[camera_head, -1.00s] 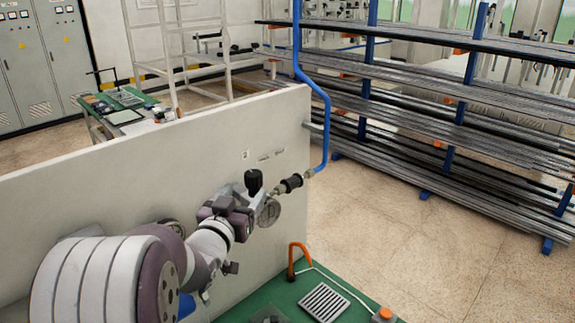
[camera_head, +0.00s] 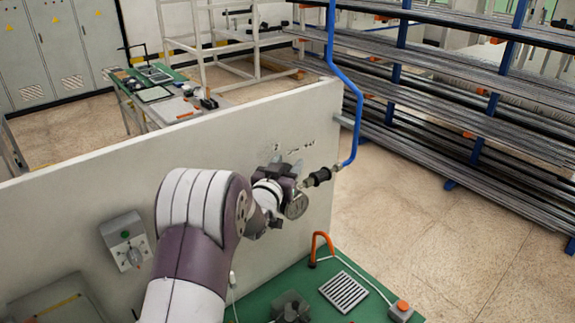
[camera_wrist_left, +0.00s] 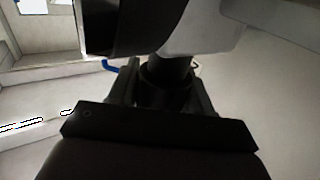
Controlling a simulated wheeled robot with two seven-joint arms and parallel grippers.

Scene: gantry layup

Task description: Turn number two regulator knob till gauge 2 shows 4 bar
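My left arm reaches to the regulator on the grey panel, with the left gripper (camera_head: 281,172) at its top, beside the round gauge (camera_head: 296,206). The gauge is small and at an angle; I cannot read its needle or number. In the left wrist view a dark round knob-like part (camera_wrist_left: 167,88) sits between the two fingers of my left gripper (camera_wrist_left: 163,92). The view is dark, and I cannot tell whether the fingers press on it. My gripper hides the knob in the head view. My right gripper is not in view.
A blue pipe (camera_head: 347,95) runs to a black fitting (camera_head: 318,177) right of the gauge. Below is a green bench (camera_head: 262,299) with a slotted tray (camera_head: 343,292), an orange hook (camera_head: 320,245) and an orange-button box (camera_head: 401,310). A grey switch box (camera_head: 126,240) hangs on the panel.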

